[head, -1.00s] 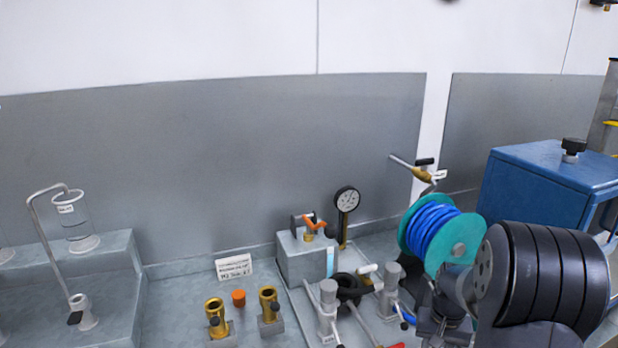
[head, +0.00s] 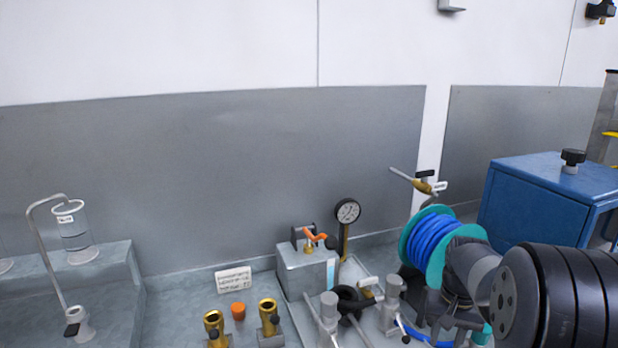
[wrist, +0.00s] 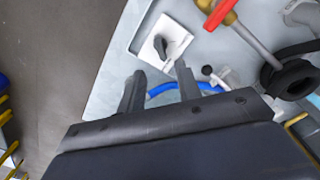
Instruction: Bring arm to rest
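My arm (head: 560,300) shows at the right of the head view as a black ribbed link with a grey joint, in front of the blue hose reel (head: 430,240). My gripper's two dark fingers (wrist: 159,82) show in the wrist view. They stand apart with nothing held between them. A blue hose (wrist: 170,90) runs behind them over the light bench top, and I cannot tell how far below it is. In the head view the fingertips cannot be made out clearly among the dark parts at the lower right.
A blue cabinet (head: 535,195) stands right of the reel. Grey posts (head: 328,315), a pressure gauge (head: 347,211) and brass fittings (head: 268,315) stand on the bench. A valve with a red handle (wrist: 222,12) is beyond the fingers in the wrist view. A glass vessel (head: 74,235) is at left.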

